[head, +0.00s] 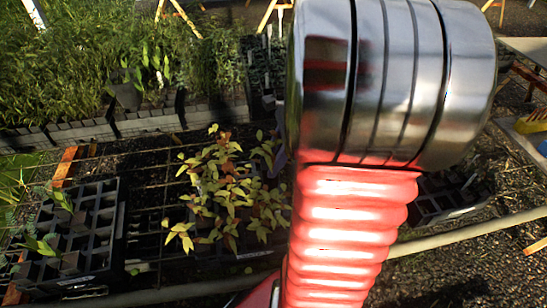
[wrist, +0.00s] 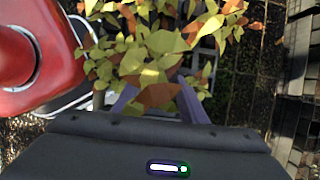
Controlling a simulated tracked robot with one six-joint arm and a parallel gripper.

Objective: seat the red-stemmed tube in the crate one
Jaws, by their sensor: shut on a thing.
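My gripper (wrist: 158,100) points away from the wrist camera, its two purple-grey fingers flanking a leafy plant. Its jaws are shut on the tube under these yellow-green and orange leaves (wrist: 160,42); leaves hide the fingertips, tube and stem, so the stem's colour cannot be told. In the head view my arm covers most of the gripper. Similar leafy plants (head: 222,185) stand in the middle there, left of my arm. A black crate with square cells (head: 118,240) stands at the left, mostly with empty cells. Which crate is one cannot be read.
Another black crate (head: 450,207) shows at the right, partly behind my arm. A pale pipe (head: 470,232) runs along the front. Dense green plants (head: 60,60) fill the back left. A yellow item (head: 530,122) lies at the right edge.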

